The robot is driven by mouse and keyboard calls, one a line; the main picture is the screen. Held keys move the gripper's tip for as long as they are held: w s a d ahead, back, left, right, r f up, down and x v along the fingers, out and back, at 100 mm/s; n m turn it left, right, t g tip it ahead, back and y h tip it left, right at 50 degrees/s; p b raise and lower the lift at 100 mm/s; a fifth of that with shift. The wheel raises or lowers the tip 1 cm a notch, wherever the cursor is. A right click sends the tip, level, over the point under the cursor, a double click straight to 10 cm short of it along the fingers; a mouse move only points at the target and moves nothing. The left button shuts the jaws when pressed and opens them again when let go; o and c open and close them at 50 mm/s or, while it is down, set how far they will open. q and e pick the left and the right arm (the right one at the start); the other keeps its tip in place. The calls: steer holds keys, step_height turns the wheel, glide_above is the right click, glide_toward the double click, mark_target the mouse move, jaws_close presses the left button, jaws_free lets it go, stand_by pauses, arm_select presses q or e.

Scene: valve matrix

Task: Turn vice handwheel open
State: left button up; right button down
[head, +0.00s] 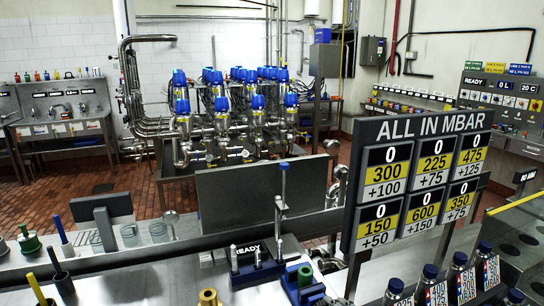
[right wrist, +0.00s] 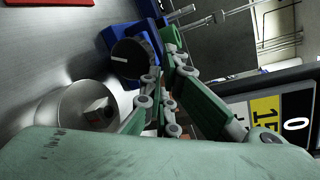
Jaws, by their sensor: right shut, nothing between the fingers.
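The blue vice (head: 257,270) stands on the steel bench in the lower middle of the head view. In the right wrist view its blue body (right wrist: 118,32) is at the top. A round black handwheel (right wrist: 130,60) with a white mark sits at the vice there. My right gripper (right wrist: 162,75) has green fingers drawn together, with nothing held. Its fingers are just right of the handwheel in that view and overlap its edge; I cannot tell whether they touch it. I cannot clearly make out this gripper in the head view. My left gripper is not in view.
A sign board (head: 418,180) with number panels stands right of the vice, and its edge is close to my right gripper in the wrist view. Several dark bottles (head: 430,275) stand at the lower right. A round metal part (right wrist: 80,105) lies left of the fingers.

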steer(key=shift+s+a+f, duration=0.15)
steer(key=shift+a+f, duration=0.05)
steer(key=shift+f, duration=0.05)
stand_by(0.3)
steer(key=shift+a, duration=0.1)
stand_by(0.4)
steer(key=shift+a+r+p, duration=0.1)
steer(key=shift+p, duration=0.2)
steer(key=shift+s+a+r+p, duration=0.2)
steer(key=shift+a+r+p, duration=0.1)
steer(key=shift+p, duration=0.45)
steer(key=shift+a+p, duration=0.2)
steer(key=shift+p, duration=0.1)
steer(key=shift+a+f, duration=0.1)
steer(key=shift+a, duration=0.05)
